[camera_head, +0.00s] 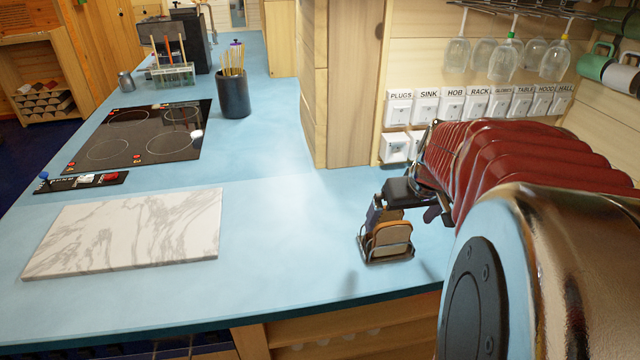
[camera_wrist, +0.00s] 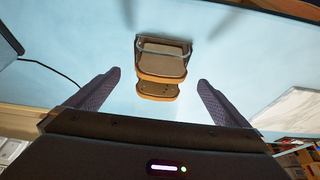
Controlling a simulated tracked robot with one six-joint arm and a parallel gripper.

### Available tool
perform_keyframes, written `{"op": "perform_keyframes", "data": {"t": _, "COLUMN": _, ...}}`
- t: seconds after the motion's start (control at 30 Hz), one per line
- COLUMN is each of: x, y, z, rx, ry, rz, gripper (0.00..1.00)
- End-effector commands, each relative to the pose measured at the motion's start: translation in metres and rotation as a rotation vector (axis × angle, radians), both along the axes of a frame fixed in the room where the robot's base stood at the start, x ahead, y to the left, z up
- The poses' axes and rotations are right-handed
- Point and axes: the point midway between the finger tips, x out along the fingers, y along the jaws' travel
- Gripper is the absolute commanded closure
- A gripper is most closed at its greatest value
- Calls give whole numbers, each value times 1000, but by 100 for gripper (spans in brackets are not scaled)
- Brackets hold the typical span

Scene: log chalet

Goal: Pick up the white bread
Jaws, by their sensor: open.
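Bread slices with pale tan faces and brown crusts stand in a small wire rack (camera_head: 364,252) on the blue counter. The front slice (camera_head: 391,241) shows in the head view, partly covering what is behind it. The wrist view shows two slices, one (camera_wrist: 162,63) within the rack wire (camera_wrist: 164,42) and a second (camera_wrist: 157,90) nearer my gripper. I cannot tell for sure which is the white bread. My gripper (camera_wrist: 159,80) is open, its two dark fingers to either side of the slices, with clear gaps and no visible contact.
A white marble board (camera_head: 125,235) lies left of the rack. A black hob (camera_head: 140,133), a dark utensil pot (camera_head: 234,95) and a small spice rack (camera_head: 173,75) are farther back. A wooden wall with labelled switches (camera_head: 470,104) stands behind my arm. Counter between board and rack is clear.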

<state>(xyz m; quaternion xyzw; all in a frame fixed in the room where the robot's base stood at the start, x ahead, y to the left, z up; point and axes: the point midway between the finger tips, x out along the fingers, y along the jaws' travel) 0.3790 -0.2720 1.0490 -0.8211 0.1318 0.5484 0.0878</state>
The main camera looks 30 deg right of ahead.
Motion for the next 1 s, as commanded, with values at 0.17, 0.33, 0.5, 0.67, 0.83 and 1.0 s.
{"op": "perform_keyframes", "data": {"t": 0.17, "x": 5, "y": -1, "z": -12, "rx": 2, "ry": 2, "rz": -1, "gripper": 0}}
{"op": "perform_keyframes", "data": {"t": 0.33, "x": 15, "y": -1, "z": -32, "rx": 3, "ry": 3, "rz": 0, "gripper": 0}}
{"op": "perform_keyframes", "data": {"t": 0.5, "x": 20, "y": -4, "z": -45, "rx": 2, "ry": 1, "rz": -1, "gripper": 0}}
{"op": "perform_keyframes", "data": {"t": 0.67, "x": 21, "y": -5, "z": -47, "rx": 1, "ry": 0, "rz": -2, "gripper": 0}}
{"op": "perform_keyframes", "data": {"t": 0.83, "x": 21, "y": -5, "z": -47, "rx": 1, "ry": 0, "rz": -2, "gripper": 0}}
{"op": "perform_keyframes", "data": {"t": 1.0, "x": 21, "y": -5, "z": -47, "rx": 1, "ry": 0, "rz": -2, "gripper": 0}}
